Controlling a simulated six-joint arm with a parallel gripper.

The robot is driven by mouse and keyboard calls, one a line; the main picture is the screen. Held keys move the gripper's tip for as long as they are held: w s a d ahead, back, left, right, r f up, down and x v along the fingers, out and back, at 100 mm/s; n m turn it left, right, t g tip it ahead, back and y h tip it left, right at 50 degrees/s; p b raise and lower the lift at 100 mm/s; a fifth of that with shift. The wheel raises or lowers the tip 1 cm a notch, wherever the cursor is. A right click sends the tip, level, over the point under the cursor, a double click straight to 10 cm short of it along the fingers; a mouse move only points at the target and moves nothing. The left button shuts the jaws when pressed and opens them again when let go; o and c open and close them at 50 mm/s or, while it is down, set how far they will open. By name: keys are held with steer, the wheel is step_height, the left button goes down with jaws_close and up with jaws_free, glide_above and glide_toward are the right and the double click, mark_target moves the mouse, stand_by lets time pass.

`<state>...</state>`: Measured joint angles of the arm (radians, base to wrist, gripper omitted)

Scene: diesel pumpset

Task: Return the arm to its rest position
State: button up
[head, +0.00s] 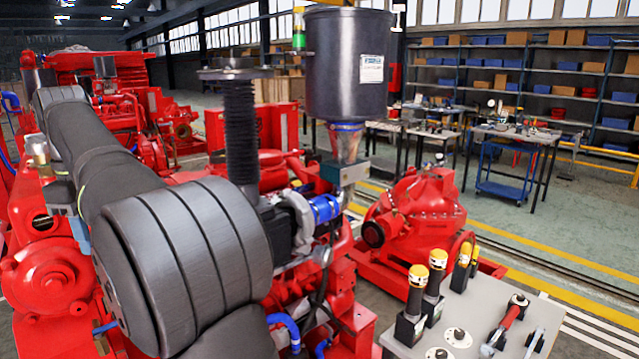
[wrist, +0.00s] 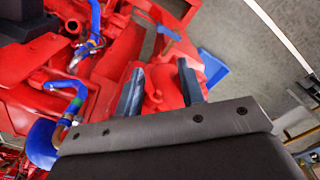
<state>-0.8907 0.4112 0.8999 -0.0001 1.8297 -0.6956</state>
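My arm (head: 110,180) fills the left of the head view, its dark grey links reaching out over red machinery. In the head view I cannot clearly make out the gripper's fingers. In the wrist view my gripper (wrist: 159,80) shows two dark fingers standing apart, with nothing held between them. Beyond the fingers is a red machine part (wrist: 165,88); I cannot tell how close it is or whether they touch.
A red pump (head: 422,205) sits further right. A tool panel (head: 475,325) holds yellow-capped tools at front right. Blue hoses (wrist: 70,105) run near the gripper.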

step_height(320, 180, down, 17)
steer(key=shift+r, duration=0.2)
steer(key=shift+s+d+r+m, duration=0.1)
steer(key=shift+s+d+m, duration=0.15)
steer(key=shift+m, duration=0.45)
step_height(320, 180, up, 18)
steer(key=w+a+m+t+y, duration=0.2)
steer(key=m+t+y, duration=0.4)
steer(key=m+t, duration=0.2)
steer(key=shift+w+m, duration=0.15)
steer(key=shift+m, duration=0.25)
stand_by(0.3)
stand_by(0.3)
